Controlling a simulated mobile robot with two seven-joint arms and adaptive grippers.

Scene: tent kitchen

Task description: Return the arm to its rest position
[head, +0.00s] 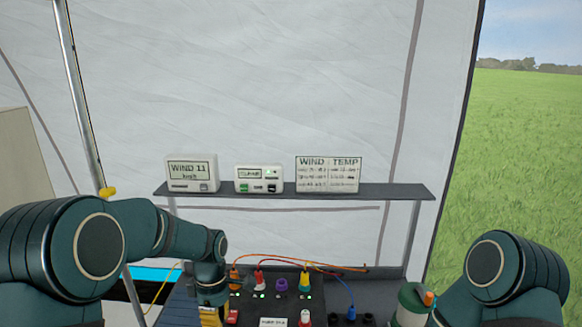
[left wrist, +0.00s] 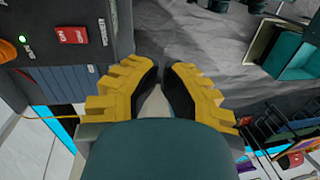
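My left arm comes in from the left in the head view and bends down to the left gripper (head: 211,314), whose yellow part shows low beside the dark panel. The left wrist view shows its yellow fingers with dark pads (left wrist: 161,70) drawn close together, a narrow gap at the tips. Nothing is held between them. They point over the grey floor, apart from the panel. My right arm (head: 500,272) is folded at the lower right of the head view.
The dark panel (head: 268,300) carries coloured plugs and cables; its red switch (left wrist: 72,35) is near the left fingers. A shelf (head: 385,191) behind holds a wind display (head: 191,173), a small device (head: 258,179) and a wind/temp board (head: 328,174). A green-and-white cylinder (head: 410,305) stands right.

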